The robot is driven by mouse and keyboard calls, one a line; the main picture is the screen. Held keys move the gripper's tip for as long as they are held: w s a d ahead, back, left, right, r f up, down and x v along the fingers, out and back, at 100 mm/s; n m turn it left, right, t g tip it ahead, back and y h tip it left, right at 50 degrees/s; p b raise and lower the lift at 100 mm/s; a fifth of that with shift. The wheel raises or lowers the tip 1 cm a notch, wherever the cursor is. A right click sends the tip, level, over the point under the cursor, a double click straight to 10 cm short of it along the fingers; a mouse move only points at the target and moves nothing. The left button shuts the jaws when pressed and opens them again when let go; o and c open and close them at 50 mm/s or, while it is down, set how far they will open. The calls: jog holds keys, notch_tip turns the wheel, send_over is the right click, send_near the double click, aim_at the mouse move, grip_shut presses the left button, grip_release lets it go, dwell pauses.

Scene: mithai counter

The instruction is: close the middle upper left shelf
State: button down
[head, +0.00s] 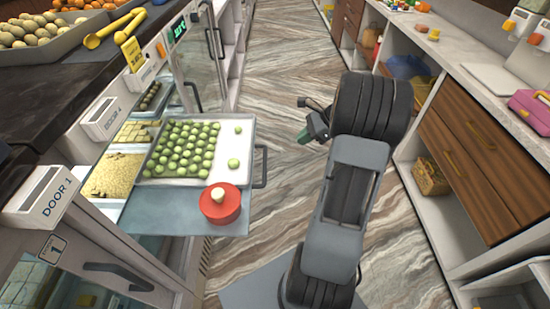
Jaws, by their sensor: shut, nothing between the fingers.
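A shelf (185,222) is pulled out from the left counter into the aisle, with a dark handle (262,167) at its outer end. It bears a metal tray (226,178) with rows of round green sweets (187,148) and, at the near outer corner, a red round box (221,203) with a pale knob on top. My gripper (302,118) is over the aisle, to the right of the shelf and apart from its handle. It points left and is shut and empty.
Below left, a door marked DOOR 1 (60,205) has a dark handle (118,274). On the right are brown drawers (470,150) and open shelves with a basket (431,177). The marble-patterned aisle floor (285,50) is clear beyond my arm.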

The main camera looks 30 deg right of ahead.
jog(key=w+a+f+m, duration=0.1)
jog(key=w+a+f, duration=0.4)
jog(key=a+f, duration=0.3)
jog(key=shift+w+f+t+b, duration=0.2)
jog(key=shift+f+t+b, duration=0.1)
jog(key=shift+f, duration=0.1)
dwell(0.4)
